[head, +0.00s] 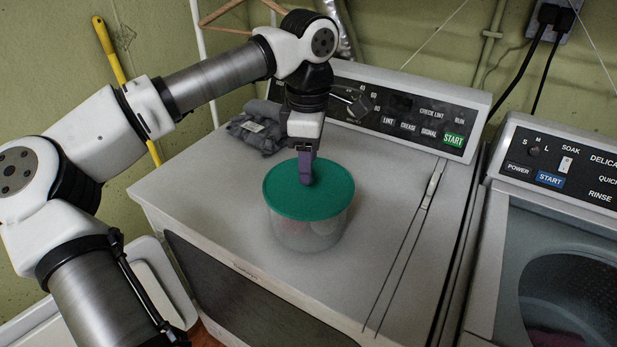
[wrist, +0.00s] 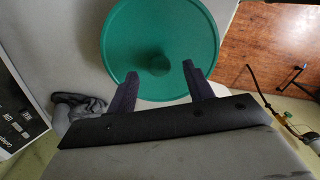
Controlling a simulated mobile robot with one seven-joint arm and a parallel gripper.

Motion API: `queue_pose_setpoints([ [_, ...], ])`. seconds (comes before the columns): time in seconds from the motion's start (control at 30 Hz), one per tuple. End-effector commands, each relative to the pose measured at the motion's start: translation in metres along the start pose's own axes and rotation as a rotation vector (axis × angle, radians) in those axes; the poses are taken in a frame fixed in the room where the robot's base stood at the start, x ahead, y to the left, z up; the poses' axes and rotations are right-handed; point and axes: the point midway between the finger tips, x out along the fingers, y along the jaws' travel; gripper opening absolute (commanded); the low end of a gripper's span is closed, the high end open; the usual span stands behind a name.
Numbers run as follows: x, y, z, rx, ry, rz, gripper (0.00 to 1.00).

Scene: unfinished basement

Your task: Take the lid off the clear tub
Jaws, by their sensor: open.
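The clear tub (head: 307,235) stands upright on top of the white dryer, with blurred pinkish contents showing through its wall. Its round green lid (head: 325,203) sits on the tub's top. My gripper (head: 306,183) points down over the lid from the back, near its middle. In the wrist view the lid (wrist: 160,25) fills the upper middle, with a round knob (wrist: 158,64) on it. The two fingers of my gripper (wrist: 155,80) are apart, with the knob just beyond their tips and slightly between them. The head view hides the knob behind the fingers.
The dryer top (head: 215,205) is clear around the tub. A washer (head: 560,250) with an open top stands to the right. A yellow pole (head: 113,60) leans at the left wall.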

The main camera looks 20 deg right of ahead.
Motion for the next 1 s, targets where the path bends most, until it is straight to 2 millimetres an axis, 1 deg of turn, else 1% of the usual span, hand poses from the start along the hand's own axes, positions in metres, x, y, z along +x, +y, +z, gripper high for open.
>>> queue_pose_setpoints([
  [0.1,0.014,0.0,0.0,0.002,0.0,-0.001,0.52],
  [0.2,0.021,0.0,0.0,0.001,-0.001,0.0,0.52],
  [0.4,0.023,0.0,0.0,0.0,0.0,0.001,0.52],
  [0.43,0.023,0.0,0.0,0.0,0.0,0.001,0.5],
  [0.7,0.022,0.0,0.0,0.0,0.0,0.001,0.15],
  [0.8,0.022,0.0,0.0,0.0,0.0,0.001,0.04],
  [1.0,0.022,0.0,0.0,0.0,0.0,0.001,0.04],
])
